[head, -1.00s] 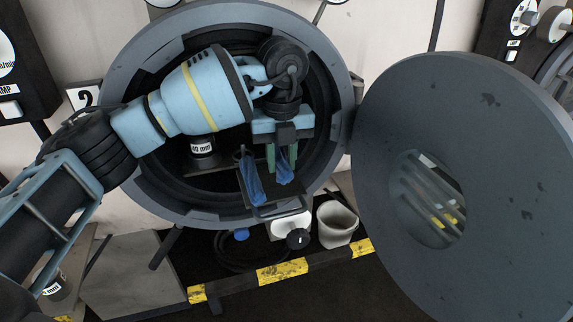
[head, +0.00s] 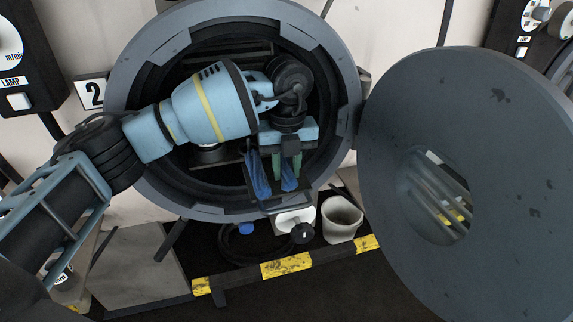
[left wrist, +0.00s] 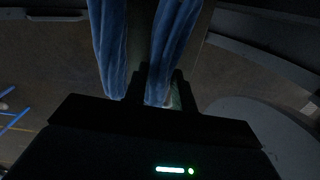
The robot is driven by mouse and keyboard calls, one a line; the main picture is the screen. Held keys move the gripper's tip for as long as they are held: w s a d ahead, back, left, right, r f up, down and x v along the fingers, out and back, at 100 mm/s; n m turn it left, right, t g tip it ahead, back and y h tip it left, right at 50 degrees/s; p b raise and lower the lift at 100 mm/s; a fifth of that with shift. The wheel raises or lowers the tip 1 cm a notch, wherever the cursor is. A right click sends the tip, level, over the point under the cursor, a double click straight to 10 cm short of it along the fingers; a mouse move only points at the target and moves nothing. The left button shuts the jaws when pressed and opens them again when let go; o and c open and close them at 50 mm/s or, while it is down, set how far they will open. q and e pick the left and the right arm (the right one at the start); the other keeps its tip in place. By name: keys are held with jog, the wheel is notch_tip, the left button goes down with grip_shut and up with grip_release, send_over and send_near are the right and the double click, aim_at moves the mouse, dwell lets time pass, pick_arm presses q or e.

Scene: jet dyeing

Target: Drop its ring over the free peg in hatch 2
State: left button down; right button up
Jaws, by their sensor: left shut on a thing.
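Hatch 2 is a round grey opening with a thick rim (head: 134,160); its number plate (head: 94,93) is at the left. My left arm reaches into its dark mouth. The strands also show in the left wrist view (left wrist: 110,45), close to the gripper. I cannot make out the ring or the free peg. My right gripper is not in view.
The big round hatch door (head: 510,200) stands open at the right. Below the hatch are a pale bucket (head: 341,220) and a yellow-black edge bar (head: 286,266). A lamp control box (head: 25,75) is at the left. Little room shows between my arm and the rim.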

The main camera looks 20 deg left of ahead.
pick_arm(q)
jog(key=c, duration=1.1)
grip_release()
jog(key=shift+o, duration=0.2)
jog(key=shift+r, duration=0.1)
notch_tip(320, 180, up, 8)
jog(key=shift+f, duration=0.15)
